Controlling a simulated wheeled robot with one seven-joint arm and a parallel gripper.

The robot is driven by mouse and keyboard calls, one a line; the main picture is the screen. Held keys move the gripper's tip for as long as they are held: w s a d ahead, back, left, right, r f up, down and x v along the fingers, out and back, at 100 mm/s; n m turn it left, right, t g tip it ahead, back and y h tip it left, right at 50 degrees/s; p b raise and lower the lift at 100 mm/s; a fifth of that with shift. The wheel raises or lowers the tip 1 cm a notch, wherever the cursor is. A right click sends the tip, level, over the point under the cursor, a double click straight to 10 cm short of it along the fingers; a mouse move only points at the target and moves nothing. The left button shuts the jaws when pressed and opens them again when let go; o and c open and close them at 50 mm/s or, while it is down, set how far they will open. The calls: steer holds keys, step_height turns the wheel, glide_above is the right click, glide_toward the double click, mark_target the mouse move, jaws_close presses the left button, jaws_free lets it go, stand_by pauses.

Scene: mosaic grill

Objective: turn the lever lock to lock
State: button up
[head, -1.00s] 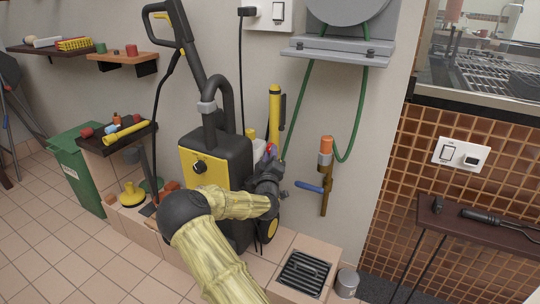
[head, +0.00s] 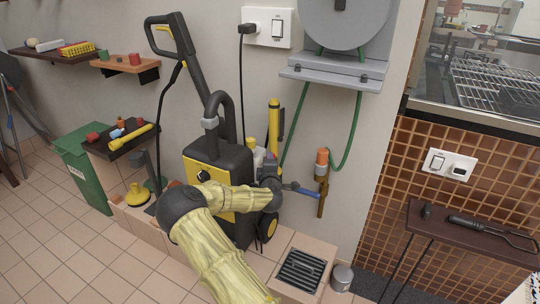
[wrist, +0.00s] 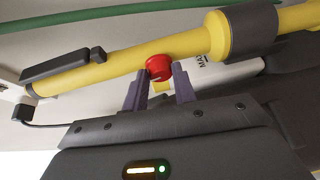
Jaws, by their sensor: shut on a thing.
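My gripper (head: 269,164) is beside the yellow and black pressure washer (head: 215,165). In the wrist view my two purple-grey fingers (wrist: 160,80) stand on either side of a small red knob (wrist: 159,67) and are shut on it. A small yellow piece shows between the fingers just below the knob. The knob lies against a yellow tube (wrist: 115,72) with a black lever-like bar (wrist: 62,65) along it. In the head view this tube (head: 274,125) stands upright by the wall, and the knob is hidden or too small to make out.
A brass tap (head: 321,175) with a blue handle (head: 303,190) is close to the right of my gripper. A green hose (head: 352,135) hangs from the grey wall reel (head: 330,72). A floor drain (head: 300,271) lies below. The tiled floor at left is open.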

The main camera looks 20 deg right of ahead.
steer(key=n+g+p, duration=0.1)
steer(key=n+p, duration=0.1)
steer(key=p, duration=0.1)
steer(key=shift+a+r+n+g, duration=0.1)
steer(key=shift+r+n+g, duration=0.1)
steer(key=shift+n+g, duration=0.2)
steer(key=shift+f, duration=0.1)
steer(key=o, duration=1)
steer(key=p+v, duration=0.2)
steer(key=v, duration=1.5)
steer(key=shift+s, duration=0.15)
